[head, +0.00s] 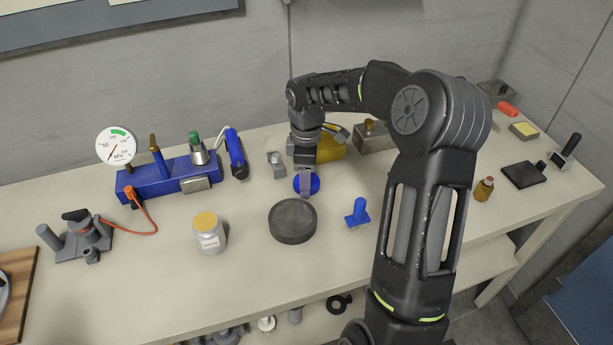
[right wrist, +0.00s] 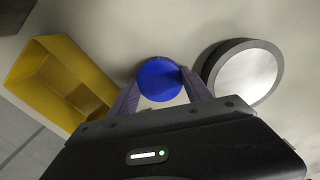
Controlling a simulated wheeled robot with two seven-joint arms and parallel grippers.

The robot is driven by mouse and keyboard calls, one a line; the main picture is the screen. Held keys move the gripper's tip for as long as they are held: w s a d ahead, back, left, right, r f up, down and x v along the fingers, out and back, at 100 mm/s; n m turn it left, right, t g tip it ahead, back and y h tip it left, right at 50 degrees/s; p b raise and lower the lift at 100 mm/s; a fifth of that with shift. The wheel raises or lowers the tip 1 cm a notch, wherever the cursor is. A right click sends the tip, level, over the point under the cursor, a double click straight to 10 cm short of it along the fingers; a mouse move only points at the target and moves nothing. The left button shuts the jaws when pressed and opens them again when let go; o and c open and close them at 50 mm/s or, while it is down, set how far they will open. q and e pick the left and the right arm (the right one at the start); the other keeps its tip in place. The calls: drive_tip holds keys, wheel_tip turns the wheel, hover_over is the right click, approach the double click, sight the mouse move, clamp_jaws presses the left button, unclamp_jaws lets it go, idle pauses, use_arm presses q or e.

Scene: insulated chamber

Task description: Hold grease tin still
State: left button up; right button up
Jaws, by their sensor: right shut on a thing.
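The grease tin (head: 314,184) looks like a small blue round tin on the bench, partly hidden by my gripper in the head view. In the right wrist view its round blue face (right wrist: 158,78) sits between the two fingers. My right gripper (head: 306,189) points down and is shut on the tin, with a finger on either side of it in the right wrist view (right wrist: 160,88). My left gripper is not in view.
A dark round canister (head: 292,222) stands close in front of the tin. A yellow bin (head: 330,147) is behind it, a blue-handled brush (head: 357,213) to the right. A yellow-lidded jar (head: 209,235) and blue gauge block (head: 160,178) stand left. Bench front is clear.

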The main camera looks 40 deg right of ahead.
drive_tip(key=shift+f, duration=0.15)
drive_tip(key=o, duration=1.5)
drive_tip(key=shift+o, duration=0.2)
wheel_tip(320, 180, up, 12)
drive_tip(key=shift+b, duration=0.3)
